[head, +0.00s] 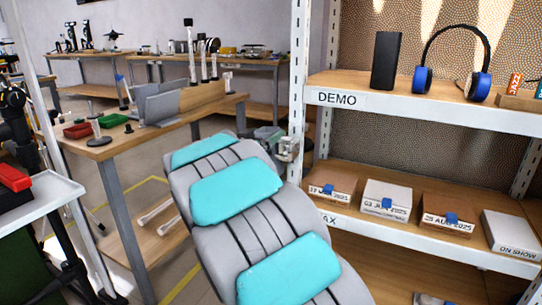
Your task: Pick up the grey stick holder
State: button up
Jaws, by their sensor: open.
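No object in the head view is clearly a grey stick holder. A grey angular object (160,104) stands on the wooden desk (113,146) at the left; I cannot tell whether it is the holder. My grey and teal arm reaches from the bottom middle away from me. My gripper (288,148) is at its far end, small and partly hidden by the arm, beside the shelf's white upright. It is open, and I see nothing held in it. It is to the right of the desk and apart from the grey object.
A white metal shelf (430,108) fills the right side. It bears a black box (386,61), blue-black headphones (482,85) and several labelled boxes (386,198). A white cart (52,192) stands at left. Red (78,130) and green (112,120) trays lie on the desk.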

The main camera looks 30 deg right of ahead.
jog(key=shift+x, duration=0.85)
grip_shut()
dwell(0.3)
